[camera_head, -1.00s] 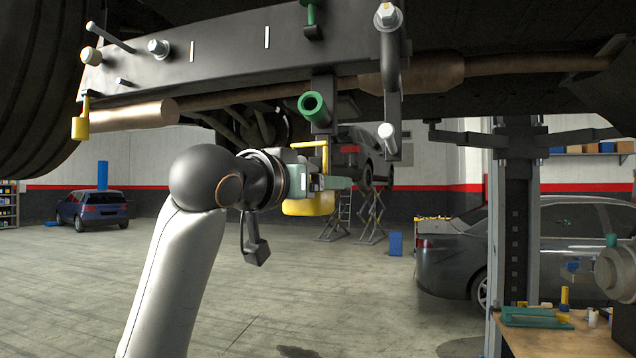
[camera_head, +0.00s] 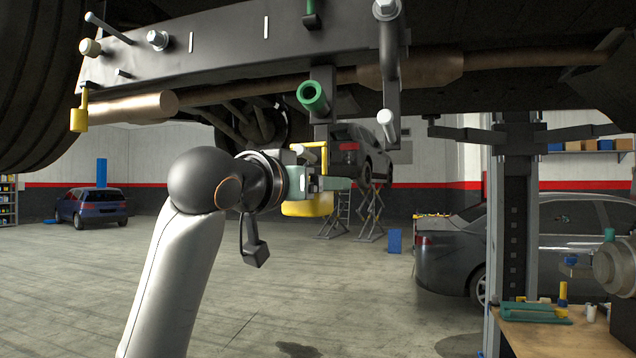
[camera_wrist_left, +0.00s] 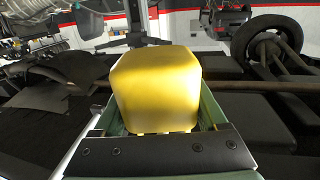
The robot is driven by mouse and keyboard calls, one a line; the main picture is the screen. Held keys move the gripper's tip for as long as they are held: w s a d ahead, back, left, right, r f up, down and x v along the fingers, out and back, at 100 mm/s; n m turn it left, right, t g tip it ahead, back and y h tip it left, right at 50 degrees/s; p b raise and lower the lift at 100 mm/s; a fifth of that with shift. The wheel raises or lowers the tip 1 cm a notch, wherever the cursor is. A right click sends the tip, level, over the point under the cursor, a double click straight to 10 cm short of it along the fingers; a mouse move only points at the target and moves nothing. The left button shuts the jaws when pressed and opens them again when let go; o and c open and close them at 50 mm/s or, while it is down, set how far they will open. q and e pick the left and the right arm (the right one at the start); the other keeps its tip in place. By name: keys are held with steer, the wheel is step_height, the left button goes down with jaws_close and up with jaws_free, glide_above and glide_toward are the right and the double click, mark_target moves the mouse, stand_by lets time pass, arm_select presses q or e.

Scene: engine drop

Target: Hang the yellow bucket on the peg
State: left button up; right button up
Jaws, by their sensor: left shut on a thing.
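The yellow bucket (camera_head: 308,208) is in my left gripper (camera_head: 330,184), with its yellow handle standing up above the fingers. In the left wrist view the bucket (camera_wrist_left: 155,88) fills the space between the green fingers, and the gripper is shut on it. A dark beam (camera_head: 220,45) under the vehicle carries several pegs. A green tube-like peg (camera_head: 313,97) is just above the bucket, apart from its handle. A pale-tipped peg (camera_head: 388,117) is to the right. Which peg the task means is not clear. My right gripper is not in view.
Another small yellow piece (camera_head: 79,119) hangs at the beam's left end. A copper-coloured pipe (camera_head: 410,71) runs behind the beam. A workbench (camera_head: 560,338) with small parts is at lower right, beside a lift post (camera_head: 515,230). Open floor lies below the gripper.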

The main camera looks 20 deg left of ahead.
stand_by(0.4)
arm_select(q)
steer(key=o, duration=1.3)
steer(key=b+v, duration=0.4)
steer(key=v, duration=0.8)
steer(key=shift+s+a+f, duration=0.1)
steer(key=shift+s, duration=0.2)
